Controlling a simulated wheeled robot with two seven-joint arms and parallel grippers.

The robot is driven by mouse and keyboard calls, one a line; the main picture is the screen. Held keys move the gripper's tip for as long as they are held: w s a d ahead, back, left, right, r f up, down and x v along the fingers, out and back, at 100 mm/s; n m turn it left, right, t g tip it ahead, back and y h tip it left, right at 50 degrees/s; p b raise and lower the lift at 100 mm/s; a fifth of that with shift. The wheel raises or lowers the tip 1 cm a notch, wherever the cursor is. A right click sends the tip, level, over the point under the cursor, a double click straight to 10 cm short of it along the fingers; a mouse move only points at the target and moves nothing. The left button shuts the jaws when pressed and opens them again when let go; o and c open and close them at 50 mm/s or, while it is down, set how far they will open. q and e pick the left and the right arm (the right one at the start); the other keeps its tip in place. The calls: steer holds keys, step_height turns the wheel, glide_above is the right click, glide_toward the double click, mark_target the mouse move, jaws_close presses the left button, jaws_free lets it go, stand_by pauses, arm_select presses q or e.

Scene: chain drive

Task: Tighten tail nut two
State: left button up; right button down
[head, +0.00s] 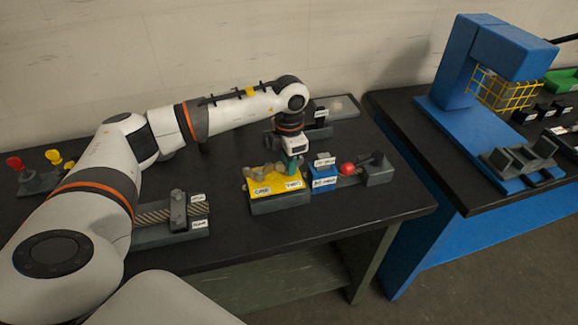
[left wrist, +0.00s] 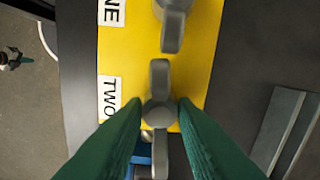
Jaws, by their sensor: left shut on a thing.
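The yellow plate (head: 272,178) sits on a dark block near the middle of the black table. It also fills the middle of the left wrist view (left wrist: 195,85), with labels ONE (left wrist: 111,12) and TWO (left wrist: 110,98). Tail nut two (left wrist: 159,76) is a grey wing nut beside the TWO label, its long wings lying along the picture's vertical. My left gripper (left wrist: 160,110) has its green fingers shut on the nut's round hub, one on each side. In the head view the left gripper (head: 291,164) points down at the TWO end. Nut one (left wrist: 172,28) is just above, its wing close to nut two's.
A blue block (head: 322,180) and a fixture with a red knob (head: 347,169) stand right beside the plate. A clamp with a threaded rod (head: 153,215) lies to the left. A blue press (head: 455,65) stands on the right table.

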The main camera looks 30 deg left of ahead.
arm_select(q)
steer(key=shift+m+b, duration=0.35)
steer(key=shift+m, duration=0.25)
steer(key=shift+r, duration=0.1)
steer(key=o, duration=0.6)
steer(key=shift+o, duration=0.2)
steer(key=shift+r, duration=0.35)
step_height(320, 180, up, 11)
steer(key=b, duration=0.2)
steer(key=shift+r+b, duration=0.15)
steer(key=shift+b, duration=0.2)
